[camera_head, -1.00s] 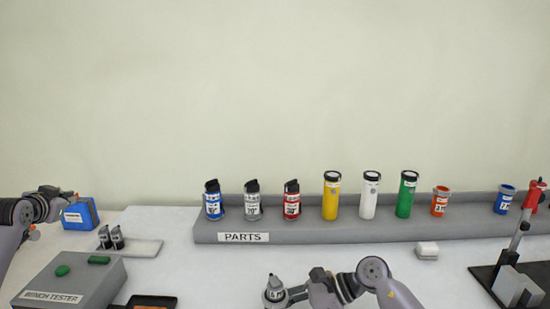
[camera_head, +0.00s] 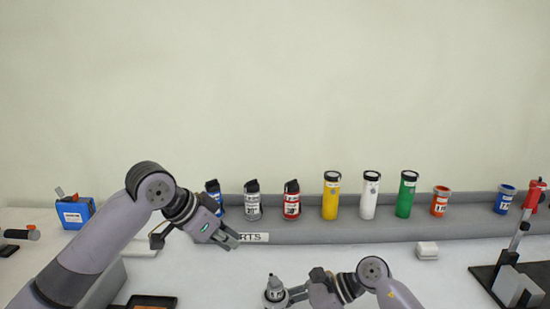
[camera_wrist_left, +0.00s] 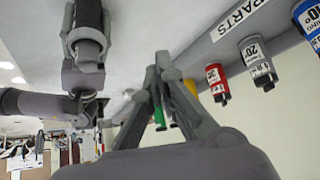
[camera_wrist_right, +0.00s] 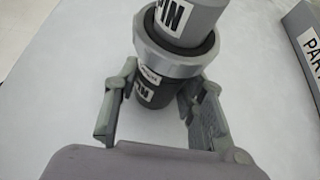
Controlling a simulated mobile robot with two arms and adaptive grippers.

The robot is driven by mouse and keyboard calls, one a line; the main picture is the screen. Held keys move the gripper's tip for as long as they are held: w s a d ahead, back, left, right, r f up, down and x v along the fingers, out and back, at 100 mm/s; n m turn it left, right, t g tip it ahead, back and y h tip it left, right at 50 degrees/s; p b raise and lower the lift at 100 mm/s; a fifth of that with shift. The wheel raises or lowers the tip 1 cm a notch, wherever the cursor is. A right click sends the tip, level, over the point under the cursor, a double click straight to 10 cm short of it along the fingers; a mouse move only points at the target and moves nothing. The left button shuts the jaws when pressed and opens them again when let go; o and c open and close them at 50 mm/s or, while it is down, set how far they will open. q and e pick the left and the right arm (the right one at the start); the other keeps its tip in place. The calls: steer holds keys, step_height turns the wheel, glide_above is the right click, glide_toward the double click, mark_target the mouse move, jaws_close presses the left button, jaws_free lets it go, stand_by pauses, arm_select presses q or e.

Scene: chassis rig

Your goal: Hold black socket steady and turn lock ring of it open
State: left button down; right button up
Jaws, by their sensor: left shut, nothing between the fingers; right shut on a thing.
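The black socket (camera_wrist_right: 152,95) stands upright between the fingers of my right gripper (camera_wrist_right: 160,82), which is shut on it. A light grey lock ring (camera_wrist_right: 168,64) sits around its top, and a grey plug (camera_wrist_right: 197,22) rises out of the ring. White labels with black letters show on plug and socket. In the head view the plug (camera_head: 273,283) shows at the bottom edge, with the socket's lower part cut off. My left gripper (camera_head: 232,241) is shut and empty, above and to the left of the plug, apart from it. Its closed fingers (camera_wrist_left: 160,62) fill the middle of the left wrist view.
A grey PARTS rack (camera_head: 330,231) with several coloured cylinders runs along the back. A blue box (camera_head: 75,214) stands at the left. A black tray (camera_head: 152,301) lies at the front. A small white block (camera_head: 427,249) and a stand with a red handle (camera_head: 528,215) are at the right.

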arm_select(q)
steer(key=s+d+f+m+g, duration=0.1)
steer(key=s+d+m+g, duration=0.1)
steer(key=s+d, duration=0.3)
step_height(320, 180, down, 7)
steer(key=s, duration=0.1)
steer(key=shift+s+a+f+y, duration=0.2)
steer(key=shift+s+a+y, duration=0.05)
steer(key=shift+a+y, duration=0.05)
steer(key=shift+d, duration=0.4)
stand_by(0.7)
